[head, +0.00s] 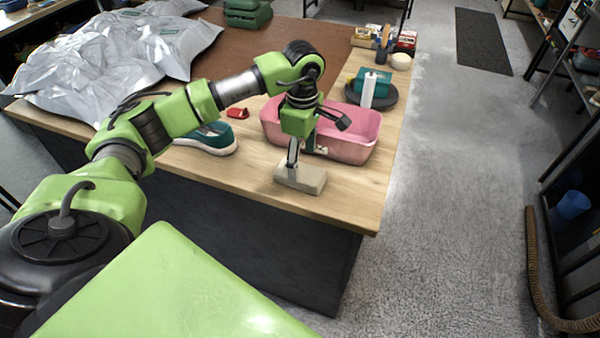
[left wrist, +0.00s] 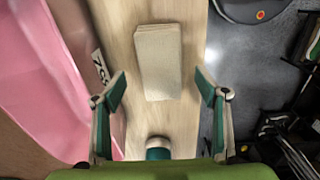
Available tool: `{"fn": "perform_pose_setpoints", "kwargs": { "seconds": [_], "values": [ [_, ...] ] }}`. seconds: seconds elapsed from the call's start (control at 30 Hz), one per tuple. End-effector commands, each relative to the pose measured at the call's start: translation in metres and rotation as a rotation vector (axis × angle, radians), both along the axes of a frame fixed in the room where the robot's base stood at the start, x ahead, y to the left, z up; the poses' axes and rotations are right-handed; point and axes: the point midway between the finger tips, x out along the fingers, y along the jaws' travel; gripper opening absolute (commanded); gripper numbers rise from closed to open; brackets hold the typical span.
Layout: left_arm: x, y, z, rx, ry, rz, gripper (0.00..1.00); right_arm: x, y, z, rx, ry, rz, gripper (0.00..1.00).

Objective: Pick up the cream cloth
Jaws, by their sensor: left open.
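The cream cloth (head: 306,178) is a folded, block-like pad lying flat on the wooden table near its front edge. It also shows in the left wrist view (left wrist: 158,62), at top centre. My left gripper (head: 301,157) is above the cloth and points down, with one finger overlapping the cloth's back left part in the head view. In the left wrist view my left gripper (left wrist: 161,88) is open and empty, its fingers spread wider than the cloth. No contact with the cloth is clear. My right gripper is not in view.
A pink basin (head: 352,147) stands just behind the cloth. A teal sneaker (head: 213,140) lies to the left, with a small red item (head: 238,113) near it. A dark round tray (head: 382,97) holds a white bottle (head: 368,90). The table's front edge (head: 330,222) is close.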

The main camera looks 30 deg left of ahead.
Motion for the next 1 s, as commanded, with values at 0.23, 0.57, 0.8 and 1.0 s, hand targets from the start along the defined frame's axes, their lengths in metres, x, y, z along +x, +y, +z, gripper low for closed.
{"fn": "perform_pose_setpoints", "kwargs": {
  "seconds": [0.23,0.57,0.8,1.0],
  "values": [
    [-0.003,0.004,-0.024,-0.001,0.006,0.000,0.67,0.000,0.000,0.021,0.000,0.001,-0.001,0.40],
    [-0.002,0.005,-0.055,-0.002,-0.001,-0.001,0.67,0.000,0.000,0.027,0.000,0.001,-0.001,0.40],
    [-0.002,0.005,-0.054,-0.002,-0.001,0.000,0.41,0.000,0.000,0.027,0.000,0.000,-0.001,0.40],
    [-0.002,0.005,-0.054,-0.002,-0.001,0.000,0.25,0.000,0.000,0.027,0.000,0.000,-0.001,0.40]
  ]
}}
